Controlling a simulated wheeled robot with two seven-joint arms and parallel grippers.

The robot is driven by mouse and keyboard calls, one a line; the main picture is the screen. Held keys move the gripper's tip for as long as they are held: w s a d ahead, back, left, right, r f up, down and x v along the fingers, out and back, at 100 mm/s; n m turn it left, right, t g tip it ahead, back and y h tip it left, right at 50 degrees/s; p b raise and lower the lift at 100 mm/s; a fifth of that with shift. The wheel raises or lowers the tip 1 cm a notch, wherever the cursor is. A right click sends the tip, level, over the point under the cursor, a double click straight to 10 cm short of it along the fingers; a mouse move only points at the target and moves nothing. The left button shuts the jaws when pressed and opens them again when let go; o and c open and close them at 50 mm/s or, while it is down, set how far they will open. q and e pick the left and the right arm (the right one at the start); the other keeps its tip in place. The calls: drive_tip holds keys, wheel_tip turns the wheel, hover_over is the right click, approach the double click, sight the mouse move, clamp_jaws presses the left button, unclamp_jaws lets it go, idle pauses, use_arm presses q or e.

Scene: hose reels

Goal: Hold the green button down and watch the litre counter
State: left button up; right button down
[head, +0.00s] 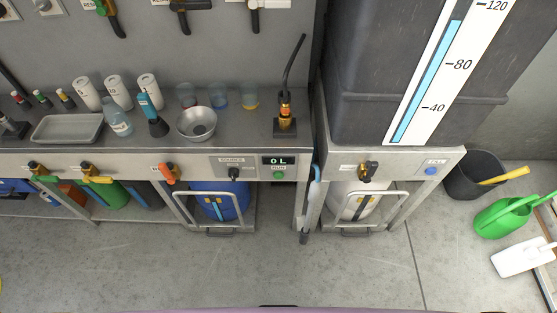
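The green button (279,175) sits on the front panel of the bench, just below the litre counter. The litre counter (278,161) is a small black display with lit characters that look like "0L". A dark knob (234,173) is on the same panel, to the left of the button. Nothing touches the button. Neither of my grippers shows in the head view.
The bench top (150,140) holds a grey tray (68,128), a metal bowl (197,123), bottles and cups. A large grey tank (380,60) with a level scale stands at right. A blue button (431,171) is below it. The floor in front is clear.

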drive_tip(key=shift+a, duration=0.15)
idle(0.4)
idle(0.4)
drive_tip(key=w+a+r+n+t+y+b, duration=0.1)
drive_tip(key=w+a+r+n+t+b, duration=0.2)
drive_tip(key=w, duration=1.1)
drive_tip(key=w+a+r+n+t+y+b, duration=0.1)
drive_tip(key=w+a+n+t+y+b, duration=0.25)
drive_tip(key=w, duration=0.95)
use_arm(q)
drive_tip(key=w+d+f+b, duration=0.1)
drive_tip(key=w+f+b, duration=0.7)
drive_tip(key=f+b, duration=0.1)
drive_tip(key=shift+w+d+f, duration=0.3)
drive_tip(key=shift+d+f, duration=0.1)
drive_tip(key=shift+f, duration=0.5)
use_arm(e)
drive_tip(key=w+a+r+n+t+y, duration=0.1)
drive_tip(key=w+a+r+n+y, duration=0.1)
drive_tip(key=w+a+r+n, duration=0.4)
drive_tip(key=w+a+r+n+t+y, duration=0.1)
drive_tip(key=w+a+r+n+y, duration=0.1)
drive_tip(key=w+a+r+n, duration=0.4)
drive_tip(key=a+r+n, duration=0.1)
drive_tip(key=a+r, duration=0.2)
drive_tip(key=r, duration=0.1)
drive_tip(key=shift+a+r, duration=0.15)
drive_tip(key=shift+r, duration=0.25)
